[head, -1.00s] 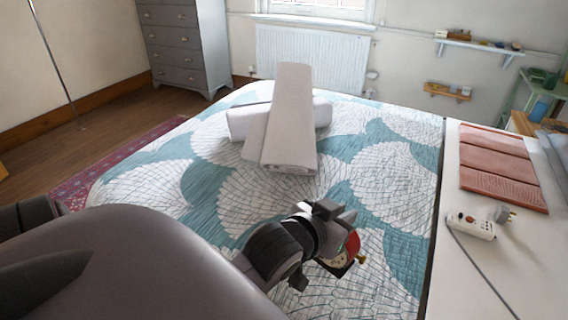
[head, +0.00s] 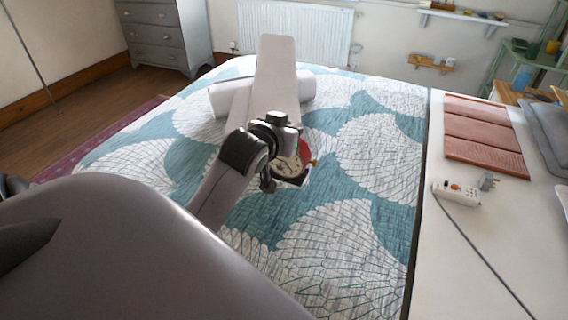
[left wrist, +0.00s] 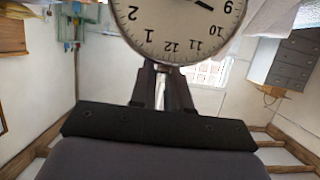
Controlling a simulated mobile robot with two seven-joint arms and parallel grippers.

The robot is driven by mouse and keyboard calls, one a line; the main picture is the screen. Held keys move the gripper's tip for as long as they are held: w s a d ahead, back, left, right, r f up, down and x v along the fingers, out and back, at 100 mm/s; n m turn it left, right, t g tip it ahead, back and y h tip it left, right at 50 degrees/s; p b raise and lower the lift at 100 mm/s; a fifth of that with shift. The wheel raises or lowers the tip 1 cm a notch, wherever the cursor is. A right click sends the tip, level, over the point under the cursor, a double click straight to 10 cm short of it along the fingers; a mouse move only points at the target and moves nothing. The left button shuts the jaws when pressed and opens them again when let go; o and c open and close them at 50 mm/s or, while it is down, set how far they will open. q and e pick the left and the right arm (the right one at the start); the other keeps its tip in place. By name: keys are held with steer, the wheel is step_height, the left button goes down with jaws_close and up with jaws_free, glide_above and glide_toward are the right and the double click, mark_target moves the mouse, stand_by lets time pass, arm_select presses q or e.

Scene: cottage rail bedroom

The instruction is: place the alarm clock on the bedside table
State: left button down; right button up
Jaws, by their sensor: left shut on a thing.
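My left gripper (head: 288,148) is shut on the alarm clock and holds it above the bed. The alarm clock (head: 291,165) has a pale round dial and a red part on its side, and the gripper partly covers it. In the left wrist view the dial of the clock (left wrist: 178,25) appears upside down at the fingertips, cut off by the top edge. A white surface (head: 455,275), perhaps the bedside table, runs along the right of the bed, and the clock is well to its left. My right gripper is not in view.
Terracotta tiles (head: 480,137), a power strip (head: 456,193) with a cable and grey fabric (head: 547,130) lie on the white surface. Its near part is bare except for the cable.

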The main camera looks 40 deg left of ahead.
arm_select(q)
step_height(320, 180, down, 15)
steer(key=b, duration=0.2)
steer(key=shift+f, duration=0.15)
steer(key=shift+f+b, duration=0.15)
steer(key=shift+b, duration=0.15)
steer(key=c, duration=1.1)
jaws_free()
